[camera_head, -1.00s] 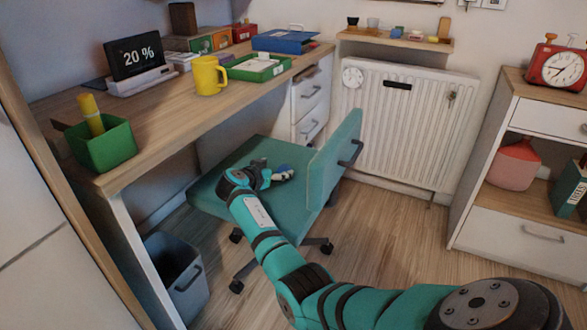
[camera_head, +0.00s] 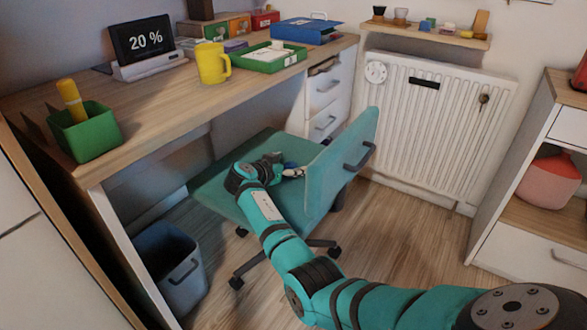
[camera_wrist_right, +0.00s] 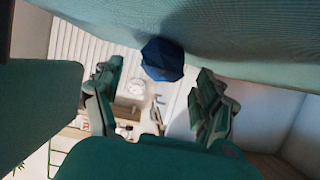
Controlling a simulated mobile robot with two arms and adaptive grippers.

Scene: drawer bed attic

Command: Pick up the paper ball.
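The paper ball is a dark blue, faceted lump (camera_wrist_right: 162,60) in the right wrist view. It rests against the teal chair seat (camera_wrist_right: 230,35), which fills the top of that picture. My right gripper (camera_wrist_right: 158,92) is open, with one finger on each side of the picture and the ball between and beyond them; I see no contact. In the head view my right gripper (camera_head: 280,170) is low over the chair seat (camera_head: 215,190), close to the backrest (camera_head: 343,165). The ball is mostly hidden there by the gripper. My left gripper is not in view.
The desk (camera_head: 160,105) stands behind and left of the chair, with a yellow mug (camera_head: 212,63) and a green pen holder (camera_head: 88,140). A grey bin (camera_head: 170,270) is below it. A radiator (camera_head: 440,125) is behind. The floor at right is clear.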

